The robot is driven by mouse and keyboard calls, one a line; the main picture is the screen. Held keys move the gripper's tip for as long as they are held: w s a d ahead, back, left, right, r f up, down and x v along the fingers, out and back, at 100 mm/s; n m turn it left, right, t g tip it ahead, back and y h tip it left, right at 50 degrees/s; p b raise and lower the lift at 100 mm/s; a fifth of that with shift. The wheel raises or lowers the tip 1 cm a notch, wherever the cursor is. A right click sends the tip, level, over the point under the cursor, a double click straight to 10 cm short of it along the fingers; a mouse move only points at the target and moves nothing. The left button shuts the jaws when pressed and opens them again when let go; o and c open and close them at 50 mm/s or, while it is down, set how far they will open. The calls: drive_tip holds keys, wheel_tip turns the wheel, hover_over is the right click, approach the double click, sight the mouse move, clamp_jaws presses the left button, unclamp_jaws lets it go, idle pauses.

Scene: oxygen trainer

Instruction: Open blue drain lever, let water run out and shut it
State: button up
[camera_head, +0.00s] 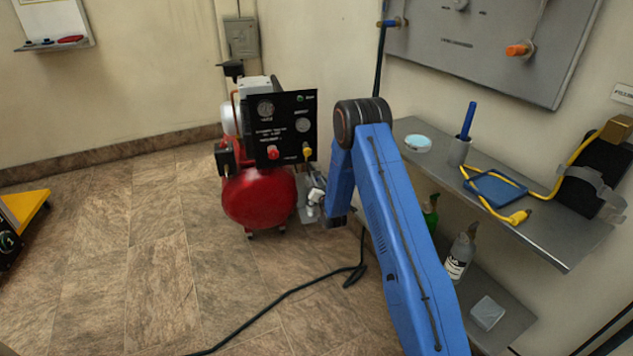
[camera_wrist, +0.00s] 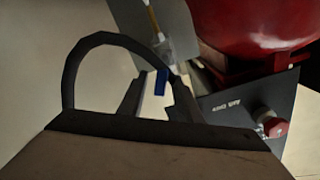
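The blue drain lever (camera_wrist: 161,82) shows in the wrist view as a small upright blue tab below the red tank (camera_wrist: 250,22). My gripper (camera_wrist: 158,92) has its two fingers apart, one on each side of the lever in the picture. Bare gaps show beside the lever, and I cannot tell how deep it lies between the fingers. In the head view the red compressor tank (camera_head: 258,200) stands on the floor, and my gripper (camera_head: 313,196) is at its right side. The lever is hidden there. No running water is visible.
A black gauge panel (camera_head: 285,128) with a red knob (camera_head: 273,153) stands above the tank. A grey shelf (camera_head: 545,228) with a blue tray, a yellow cable and a cup is at the right. A black cable (camera_head: 285,297) crosses the floor. The floor at the left is mostly clear.

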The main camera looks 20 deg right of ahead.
clamp_jaws()
drive_tip(key=shift+d+f+m, duration=0.4)
drive_tip(key=shift+f+m, duration=0.25)
drive_tip(key=shift+m, duration=1.4)
drive_tip(key=shift+d+f+m, duration=0.35)
drive_tip(key=shift+f+m, duration=0.25)
drive_tip(key=shift+m, duration=1.5)
drive_tip(key=shift+d+f+m, duration=0.4)
drive_tip(key=shift+f+m, duration=0.25)
drive_tip(key=shift+m, duration=1.4)
